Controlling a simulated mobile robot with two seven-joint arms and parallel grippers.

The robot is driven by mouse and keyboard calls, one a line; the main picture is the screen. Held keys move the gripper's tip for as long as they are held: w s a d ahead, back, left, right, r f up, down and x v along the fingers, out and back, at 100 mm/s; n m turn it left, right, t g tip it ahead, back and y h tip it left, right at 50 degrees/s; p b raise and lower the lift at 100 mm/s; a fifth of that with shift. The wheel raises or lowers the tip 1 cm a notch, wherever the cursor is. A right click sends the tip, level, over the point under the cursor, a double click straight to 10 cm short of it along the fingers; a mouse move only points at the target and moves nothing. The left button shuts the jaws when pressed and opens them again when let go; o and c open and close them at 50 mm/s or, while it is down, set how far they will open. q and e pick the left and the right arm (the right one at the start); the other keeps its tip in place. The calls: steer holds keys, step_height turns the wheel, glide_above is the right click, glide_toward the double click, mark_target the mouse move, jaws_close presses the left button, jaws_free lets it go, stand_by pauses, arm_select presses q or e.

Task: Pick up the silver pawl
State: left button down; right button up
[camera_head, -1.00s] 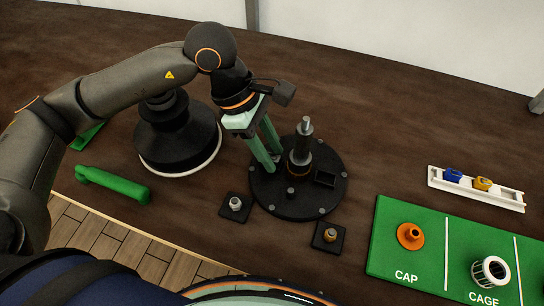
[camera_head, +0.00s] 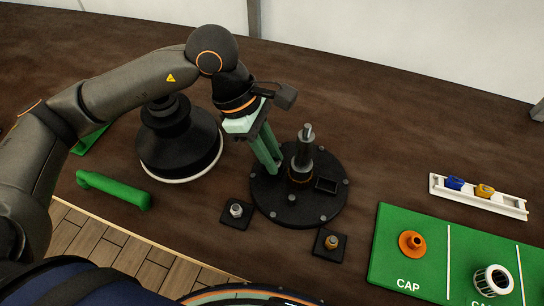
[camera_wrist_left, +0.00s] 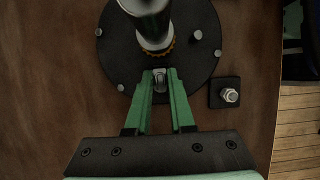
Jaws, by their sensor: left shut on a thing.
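My left gripper (camera_head: 274,168) reaches down at the left side of the black round base (camera_head: 318,212), beside its upright post. In the left wrist view its green fingers (camera_wrist_left: 160,84) are shut on a small silver piece, the silver pawl (camera_wrist_left: 159,76), at the base's edge. In the head view the fingers hide the pawl. I cannot tell whether it still touches the base. My right gripper is not in view.
A silver nut (camera_head: 236,210) and a brass nut (camera_head: 332,242) sit on small black pads in front of the base. A black cone-shaped stand (camera_head: 180,150) and a green handle (camera_head: 113,190) are left. A green mat (camera_head: 430,240) with an orange cap is right.

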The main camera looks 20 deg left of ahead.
arm_select(q)
step_height(320, 180, up, 2)
steer(key=shift+r, duration=0.25)
steer(key=s+r+p, duration=0.2)
steer(key=s+r, duration=1.2)
steer(key=shift+d+r, duration=0.35)
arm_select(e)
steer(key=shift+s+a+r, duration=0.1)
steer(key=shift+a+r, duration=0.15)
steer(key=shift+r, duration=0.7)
arm_select(q)
steer(key=shift+f, duration=0.15)
